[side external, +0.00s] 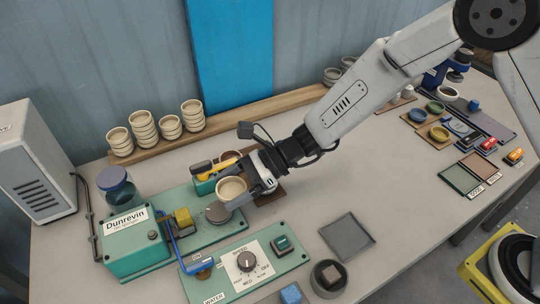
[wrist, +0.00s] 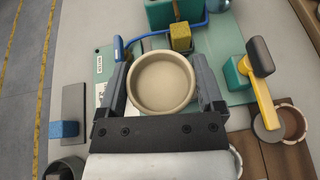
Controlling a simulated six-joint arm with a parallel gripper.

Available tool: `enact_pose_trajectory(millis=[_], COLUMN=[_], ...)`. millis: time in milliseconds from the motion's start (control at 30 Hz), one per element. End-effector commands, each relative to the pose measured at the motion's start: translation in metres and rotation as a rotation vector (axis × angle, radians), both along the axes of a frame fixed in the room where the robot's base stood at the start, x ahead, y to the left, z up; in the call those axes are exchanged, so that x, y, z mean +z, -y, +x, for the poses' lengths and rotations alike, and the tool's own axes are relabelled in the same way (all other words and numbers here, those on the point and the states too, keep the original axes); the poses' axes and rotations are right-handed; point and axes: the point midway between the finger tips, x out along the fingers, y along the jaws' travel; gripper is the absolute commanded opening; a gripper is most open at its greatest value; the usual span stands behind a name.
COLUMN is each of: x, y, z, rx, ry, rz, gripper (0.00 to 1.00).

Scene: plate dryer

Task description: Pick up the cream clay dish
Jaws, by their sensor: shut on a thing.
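The cream clay dish (side external: 231,188) is a small round bowl, held between the fingers of my gripper (side external: 236,195) in the side view. In the wrist view the dish (wrist: 162,82) sits upright with its open top facing the camera and looks empty. The two dark fingers of my gripper (wrist: 163,90) are shut on its left and right sides. The dish appears held above the green dryer base (side external: 205,221), near a grey round disc (side external: 218,212). I cannot tell the exact gap below it.
The green Dunrevin machine (side external: 135,252) with a blue pipe and yellow block stands left. A control panel (side external: 250,263) with a knob lies in front. Several stacked cream bowls (side external: 143,128) stand on a wooden board behind. A grey square tray (side external: 347,237) lies right, with bare table around it.

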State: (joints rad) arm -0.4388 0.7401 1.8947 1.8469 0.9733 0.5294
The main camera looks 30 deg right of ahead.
Motion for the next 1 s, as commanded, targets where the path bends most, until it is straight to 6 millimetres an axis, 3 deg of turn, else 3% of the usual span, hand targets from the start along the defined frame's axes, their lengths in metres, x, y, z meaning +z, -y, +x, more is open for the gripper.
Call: enact_pose_trajectory(millis=[500, 1000], x=[0.036, 0.044], y=[0.041, 0.052], z=[-0.061, -0.078], rx=[-0.001, 0.001], ry=[0.001, 0.000], rz=[0.001, 0.000], gripper=[0.19, 0.19])
